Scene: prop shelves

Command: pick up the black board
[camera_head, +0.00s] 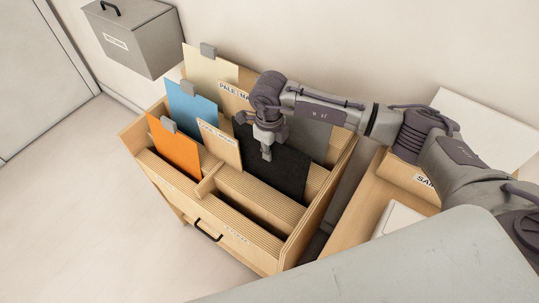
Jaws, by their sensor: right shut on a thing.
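The black board (278,168) stands upright, slightly tilted, in a slot on the right side of the wooden rack (220,235). Its lower edge is hidden in the rack. My right gripper (266,153) reaches in from the right and points down at the board's upper left part. It is shut on the board, though the fingers are small in this view. My left gripper is not in view.
Beside the black board stand an orange board (174,148), a blue board (190,108), a cream board (208,68), a labelled tan board (219,145) and a grey board (310,136). A grey box (135,38) is at upper left. Open floor lies at left.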

